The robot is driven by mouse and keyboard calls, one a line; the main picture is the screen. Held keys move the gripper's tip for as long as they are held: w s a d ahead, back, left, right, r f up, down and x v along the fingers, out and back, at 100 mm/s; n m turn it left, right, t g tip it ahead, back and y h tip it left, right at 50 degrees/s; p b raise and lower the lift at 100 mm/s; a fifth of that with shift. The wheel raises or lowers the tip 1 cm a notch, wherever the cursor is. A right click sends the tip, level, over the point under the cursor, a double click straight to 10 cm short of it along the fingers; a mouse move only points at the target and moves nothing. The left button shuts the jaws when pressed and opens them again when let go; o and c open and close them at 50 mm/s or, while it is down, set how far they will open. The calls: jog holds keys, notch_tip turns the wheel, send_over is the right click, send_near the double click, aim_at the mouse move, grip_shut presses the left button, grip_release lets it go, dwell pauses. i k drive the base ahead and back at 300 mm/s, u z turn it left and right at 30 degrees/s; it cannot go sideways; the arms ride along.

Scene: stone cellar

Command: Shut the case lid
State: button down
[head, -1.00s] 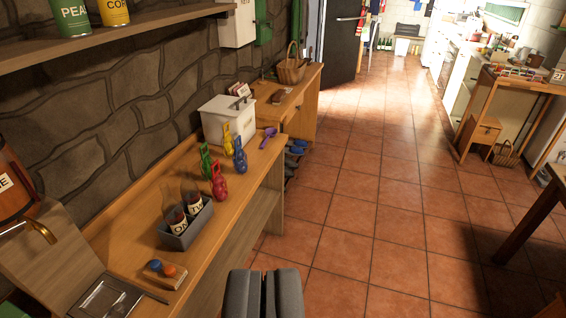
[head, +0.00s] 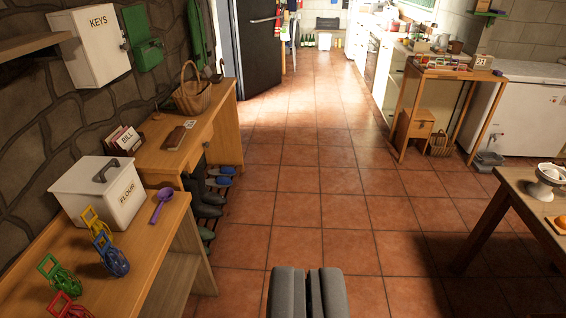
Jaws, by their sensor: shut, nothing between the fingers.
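My gripper (head: 308,280) shows at the bottom middle of the head view. Its two grey fingers point forward over the tiled floor, are shut and hold nothing. I see no open case or raised case lid in the present view. My gripper is apart from the counter on the left.
A white flour bin (head: 98,192), a purple scoop (head: 161,204) and several coloured looped objects stand on the left counter (head: 150,245). A desk (head: 168,160) with a basket (head: 192,92) is beyond. A table (head: 515,195) stands right. The tiled floor between is clear.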

aim_at(207, 70)
jog(key=z, duration=0.25)
jog(key=i, duration=3.8)
jog(key=u, duration=0.45)
jog(key=i, duration=1.25)
jog(key=u, duration=0.8)
jog(key=i, duration=1.4)
jog(key=u, duration=0.45)
